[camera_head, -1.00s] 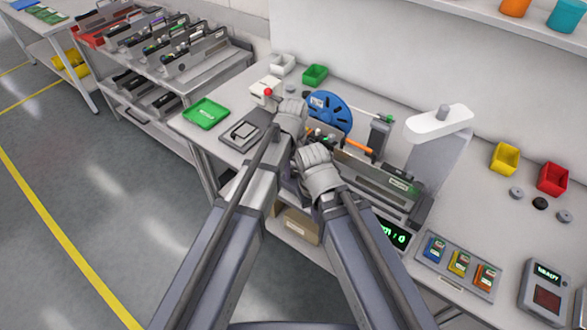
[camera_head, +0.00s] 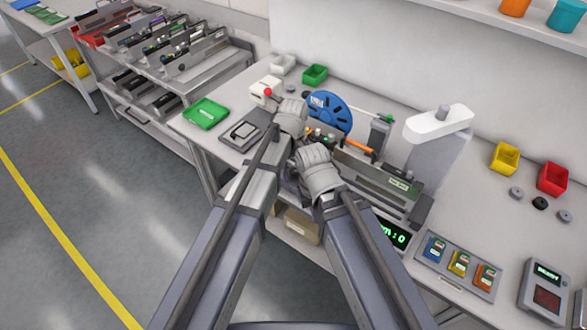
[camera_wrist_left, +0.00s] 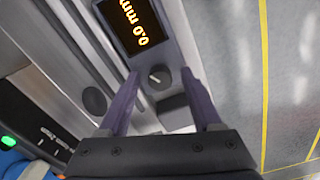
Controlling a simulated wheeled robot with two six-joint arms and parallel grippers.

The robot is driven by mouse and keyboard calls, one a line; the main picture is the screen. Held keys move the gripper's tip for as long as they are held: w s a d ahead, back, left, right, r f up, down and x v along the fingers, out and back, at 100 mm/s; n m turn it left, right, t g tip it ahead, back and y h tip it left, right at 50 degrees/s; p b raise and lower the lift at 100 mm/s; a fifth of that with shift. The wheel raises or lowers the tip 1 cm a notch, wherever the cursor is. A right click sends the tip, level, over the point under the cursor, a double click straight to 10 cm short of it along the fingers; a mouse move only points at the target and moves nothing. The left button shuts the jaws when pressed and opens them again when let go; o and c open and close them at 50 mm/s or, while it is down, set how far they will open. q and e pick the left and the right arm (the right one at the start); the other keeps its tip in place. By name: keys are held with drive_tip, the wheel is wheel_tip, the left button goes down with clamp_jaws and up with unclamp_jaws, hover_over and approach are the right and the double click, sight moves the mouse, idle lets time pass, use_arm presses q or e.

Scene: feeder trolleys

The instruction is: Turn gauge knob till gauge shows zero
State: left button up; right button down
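The gauge display (camera_wrist_left: 135,25) in the left wrist view is a dark screen with orange digits that read 0.0 mm. Its small round knob (camera_wrist_left: 159,77) sits just below the screen, with a light mark across its face. My left gripper (camera_wrist_left: 160,72) is open, with one purple finger on each side of the knob; I cannot tell whether they touch it. In the head view my left wrist (camera_head: 291,116) hides the gauge and the fingers. My right wrist (camera_head: 317,172) is close beside it, and its fingers are hidden.
A blue reel (camera_head: 330,110) stands just behind the wrists. A grey feeder (camera_head: 380,178) lies to their right, with a green-lit display (camera_head: 397,237) at its front. A green tray (camera_head: 205,113) is to the left. A white-topped column (camera_head: 440,123) stands on the right.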

sight(293, 171)
use_arm(q)
drive_tip(key=shift+r, duration=0.15)
wheel_tip(293, 171, up, 8)
drive_tip(key=p, duration=0.8)
drive_tip(key=shift+f, duration=0.2)
drive_tip(key=shift+a, duration=0.1)
drive_tip(key=s+a+m, duration=0.3)
drive_tip(key=s+a, duration=0.2)
drive_tip(key=a, duration=0.3)
drive_tip(key=s+a+m, duration=0.4)
drive_tip(key=s+a, duration=0.2)
drive_tip(key=a, duration=0.3)
drive_tip(key=s+d+m+y, duration=0.1)
drive_tip(key=s+d+m, duration=0.2)
drive_tip(key=d, duration=0.8)
drive_tip(key=shift+s+d+m, duration=0.25)
drive_tip(key=shift+s+m, duration=0.05)
drive_tip(key=shift+s, duration=0.7)
